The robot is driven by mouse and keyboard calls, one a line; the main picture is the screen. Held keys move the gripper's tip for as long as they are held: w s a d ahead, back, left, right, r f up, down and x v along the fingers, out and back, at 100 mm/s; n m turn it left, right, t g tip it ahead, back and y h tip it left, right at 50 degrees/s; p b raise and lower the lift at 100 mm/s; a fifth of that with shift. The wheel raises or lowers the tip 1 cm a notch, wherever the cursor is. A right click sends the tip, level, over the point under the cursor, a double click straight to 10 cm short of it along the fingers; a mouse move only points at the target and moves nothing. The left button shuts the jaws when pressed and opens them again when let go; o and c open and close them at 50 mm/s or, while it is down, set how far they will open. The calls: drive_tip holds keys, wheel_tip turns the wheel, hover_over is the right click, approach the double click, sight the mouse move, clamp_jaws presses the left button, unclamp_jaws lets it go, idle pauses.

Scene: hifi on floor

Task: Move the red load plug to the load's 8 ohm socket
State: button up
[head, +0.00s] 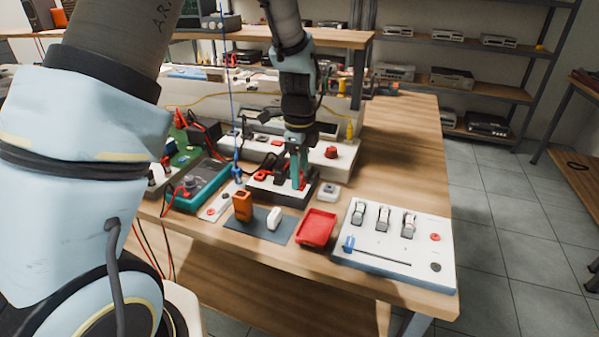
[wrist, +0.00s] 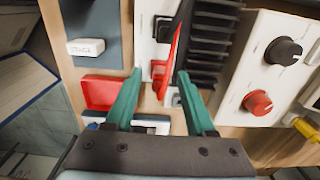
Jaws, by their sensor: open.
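My gripper (head: 298,182) points down over the load (head: 268,192), a low unit with a white face and black fins. In the wrist view my gripper (wrist: 160,72) has its two teal fingers apart. A tall, thin red piece (wrist: 174,52), seemingly the red load plug, stands between them, nearer the right finger. It also shows as red between the fingers in the head view (head: 302,179). Red sockets (wrist: 158,69) lie on the load's white face (wrist: 147,40). The ohm labels cannot be read, and the plug's lower end is hard to make out.
A red tray (head: 316,227), a dark mat (head: 254,225) with orange and white blocks, and a white switch panel (head: 395,240) lie in front. A white unit with black (wrist: 283,50) and red knobs (wrist: 258,102) stands behind the load. Bare wood (head: 405,150) lies to the right.

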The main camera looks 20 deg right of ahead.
wheel_tip(320, 180, up, 16)
drive_tip(key=p, duration=0.2)
idle(1.1)
drive_tip(key=shift+f, duration=0.1)
drive_tip(key=s+a+f+n, duration=0.2)
drive_tip(key=a+n, duration=1)
drive_tip(key=a, duration=0.3)
drive_tip(key=s+a+f+n+t, duration=0.1)
drive_tip(key=s+a+f+n, duration=0.1)
drive_tip(key=a+n, duration=1.1)
drive_tip(key=shift+a+f+n+t, duration=0.3)
drive_tip(key=shift+a+f, duration=0.5)
drive_tip(key=shift+a, duration=0.3)
